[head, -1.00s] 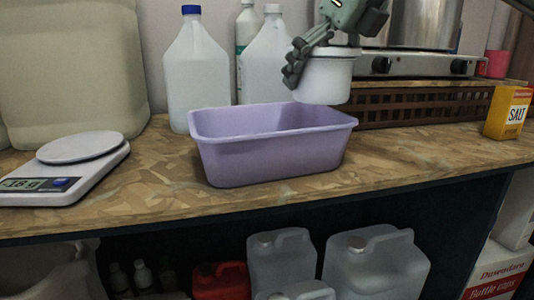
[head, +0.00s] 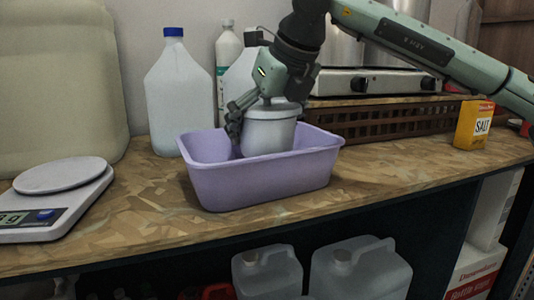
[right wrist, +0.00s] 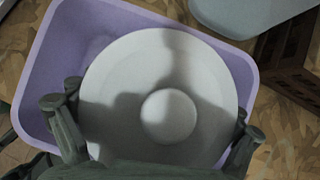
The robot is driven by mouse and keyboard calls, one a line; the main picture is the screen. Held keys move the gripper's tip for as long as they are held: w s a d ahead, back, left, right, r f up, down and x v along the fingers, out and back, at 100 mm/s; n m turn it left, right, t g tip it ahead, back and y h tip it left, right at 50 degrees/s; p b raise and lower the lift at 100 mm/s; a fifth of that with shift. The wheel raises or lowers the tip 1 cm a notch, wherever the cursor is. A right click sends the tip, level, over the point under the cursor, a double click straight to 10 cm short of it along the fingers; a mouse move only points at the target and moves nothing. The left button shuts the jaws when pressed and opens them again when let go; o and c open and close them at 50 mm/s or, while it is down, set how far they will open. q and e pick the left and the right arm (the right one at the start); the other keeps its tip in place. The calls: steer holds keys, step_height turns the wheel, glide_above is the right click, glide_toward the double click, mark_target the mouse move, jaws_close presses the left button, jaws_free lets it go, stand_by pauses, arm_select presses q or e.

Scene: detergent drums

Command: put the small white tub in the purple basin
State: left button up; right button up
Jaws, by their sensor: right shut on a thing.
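The small white tub (head: 268,132) is upright, with its lower part inside the purple basin (head: 262,184). The basin's front wall hides the tub's base, so I cannot tell whether it touches the basin floor. My right gripper (head: 252,112) is shut on the tub, its fingers at the tub's sides. In the right wrist view the tub's round lid (right wrist: 200,75) and knob fill the middle, between the fingers of my right gripper (right wrist: 155,130), with the purple basin (right wrist: 62,45) around it. My left gripper is not in view.
White jugs (head: 180,95) stand behind the basin. A kitchen scale (head: 55,195) is at the left. A stove (head: 370,82) and a brown slatted crate (head: 385,122) are behind right. A yellow salt box (head: 473,125) is at the right. Counter in front is clear.

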steer(key=shift+w+d+f, duration=0.45)
steer(key=shift+d, duration=0.2)
step_height(320, 180, down, 4)
steer(key=shift+r+p, duration=0.1)
steer(key=shift+p, duration=0.2)
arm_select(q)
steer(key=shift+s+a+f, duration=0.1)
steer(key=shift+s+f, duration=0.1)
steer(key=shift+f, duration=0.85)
arm_select(e)
steer(key=shift+f, duration=0.2)
steer(key=o, duration=0.8)
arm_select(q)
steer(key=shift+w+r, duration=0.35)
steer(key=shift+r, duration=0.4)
arm_select(e)
steer(key=shift+o, duration=0.2)
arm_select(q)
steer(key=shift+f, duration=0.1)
